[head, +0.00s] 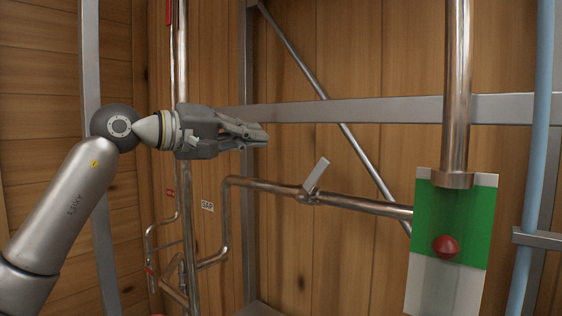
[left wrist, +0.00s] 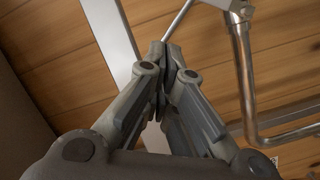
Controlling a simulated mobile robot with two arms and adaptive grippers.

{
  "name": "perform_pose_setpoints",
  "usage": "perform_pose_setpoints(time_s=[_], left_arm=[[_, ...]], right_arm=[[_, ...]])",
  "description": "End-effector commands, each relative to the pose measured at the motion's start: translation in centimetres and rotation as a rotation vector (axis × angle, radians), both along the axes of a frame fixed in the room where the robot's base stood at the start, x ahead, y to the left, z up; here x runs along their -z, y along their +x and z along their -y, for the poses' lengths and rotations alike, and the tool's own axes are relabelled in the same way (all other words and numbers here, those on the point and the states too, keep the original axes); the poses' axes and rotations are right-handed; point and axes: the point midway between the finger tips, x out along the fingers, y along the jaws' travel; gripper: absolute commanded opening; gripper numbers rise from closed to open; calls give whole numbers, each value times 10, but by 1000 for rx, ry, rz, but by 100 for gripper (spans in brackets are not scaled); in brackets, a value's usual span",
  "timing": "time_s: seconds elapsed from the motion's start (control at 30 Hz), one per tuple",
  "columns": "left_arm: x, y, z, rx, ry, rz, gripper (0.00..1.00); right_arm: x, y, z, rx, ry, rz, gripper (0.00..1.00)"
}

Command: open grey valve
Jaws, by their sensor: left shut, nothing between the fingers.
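The grey valve has a flat light-grey lever (head: 316,175) on a horizontal metal pipe (head: 265,185) in the middle of the head view. The lever stands tilted, its upper end leaning to the right. My left gripper (head: 266,138) is above and to the left of the lever, pointing right, apart from it and from the pipe. In the left wrist view its fingertips (left wrist: 163,48) meet, with nothing held between them. The lever cannot be made out for certain in that view. My right gripper does not show.
A grey horizontal beam (head: 370,110) and a diagonal strut (head: 345,130) run behind the gripper and pipe. A vertical pipe (head: 457,80) meets a green-and-white panel (head: 478,215) with a red ball (head: 445,247) at right. Other pipes (head: 180,60) stand at left. Wooden walls enclose the area.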

Motion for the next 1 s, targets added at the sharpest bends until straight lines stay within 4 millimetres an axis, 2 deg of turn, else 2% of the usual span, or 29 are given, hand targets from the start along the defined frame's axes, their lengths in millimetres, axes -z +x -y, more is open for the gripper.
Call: perform_pose_setpoints(time_s=[0.13, 0.27, 0.73, 1.0], left_arm=[[15, 12, -10, -49, 105, 9, 0], [16, 20, -3, -50, 115, 7, 0], [27, 80, 66, -47, 111, 4, 0], [48, 63, 83, -48, 111, 8, 0]], right_arm=[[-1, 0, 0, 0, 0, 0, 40], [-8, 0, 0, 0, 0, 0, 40], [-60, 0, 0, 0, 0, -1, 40], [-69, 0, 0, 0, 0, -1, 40]])
